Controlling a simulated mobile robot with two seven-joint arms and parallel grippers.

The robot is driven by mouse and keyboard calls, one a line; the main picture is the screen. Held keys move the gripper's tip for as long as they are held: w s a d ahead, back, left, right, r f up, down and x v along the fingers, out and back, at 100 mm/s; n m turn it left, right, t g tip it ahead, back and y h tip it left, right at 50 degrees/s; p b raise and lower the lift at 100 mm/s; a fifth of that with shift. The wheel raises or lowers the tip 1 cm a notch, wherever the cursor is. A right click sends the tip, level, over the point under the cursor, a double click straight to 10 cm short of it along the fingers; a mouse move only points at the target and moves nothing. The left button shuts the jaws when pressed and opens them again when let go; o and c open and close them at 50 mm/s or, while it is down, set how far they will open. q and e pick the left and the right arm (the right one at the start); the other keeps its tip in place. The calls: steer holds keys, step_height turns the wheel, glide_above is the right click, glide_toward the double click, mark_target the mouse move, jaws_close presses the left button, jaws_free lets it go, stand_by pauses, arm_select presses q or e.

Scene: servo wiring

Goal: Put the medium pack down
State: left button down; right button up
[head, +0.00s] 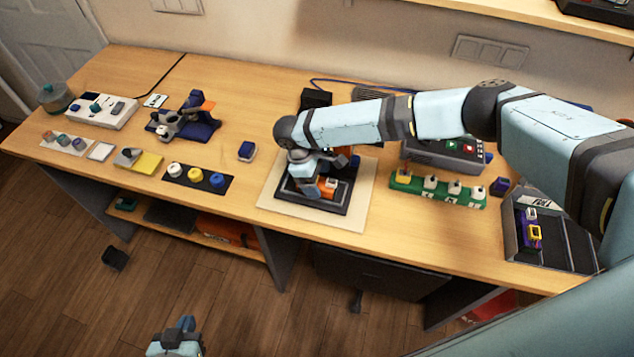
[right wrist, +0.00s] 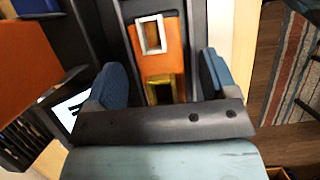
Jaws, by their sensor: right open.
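An orange pack (head: 330,186), which looks like the medium pack, lies in a black tray (head: 298,200) on a pale mat. In the right wrist view the orange pack (right wrist: 172,62) has a white frame on top and a yellow part at its near end. My right gripper (head: 318,178) is low over the tray. Its blue fingers (right wrist: 161,80) are open, one on each side of the pack, with gaps visible. The arm hides part of the tray in the head view. My left gripper (head: 178,335) is away from the table, low in the picture; its jaws are unclear.
A green block with several knobs (head: 437,188) and a dark tray with small purple and yellow parts (head: 558,240) are to the right. A blue-and-white piece (head: 247,151) and a dark strip of round knobs (head: 198,181) are to the left. The mat's front border (head: 308,221) is clear.

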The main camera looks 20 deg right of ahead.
mark_target(320, 182)
steer(key=shift+c, duration=0.4)
steer(key=c, duration=1.3)
steer(key=shift+r, duration=0.15)
steer(key=shift+w+r, duration=0.1)
steer(key=shift+r, duration=0.4)
steer(key=shift+b+v, duration=0.8)
steer(key=shift+v, duration=0.4)
steer(key=shift+w+a+b, duration=0.95)
steer(key=shift+w+a, duration=0.65)
steer(key=shift+a, duration=0.7)
steer(key=shift+w+a+b, duration=0.9)
steer(key=shift+w+a, duration=0.7)
steer(key=shift+a, duration=0.75)
steer(key=shift+w+a+b, duration=0.95)
steer(key=shift+w+a, duration=0.7)
steer(key=shift+a, duration=0.65)
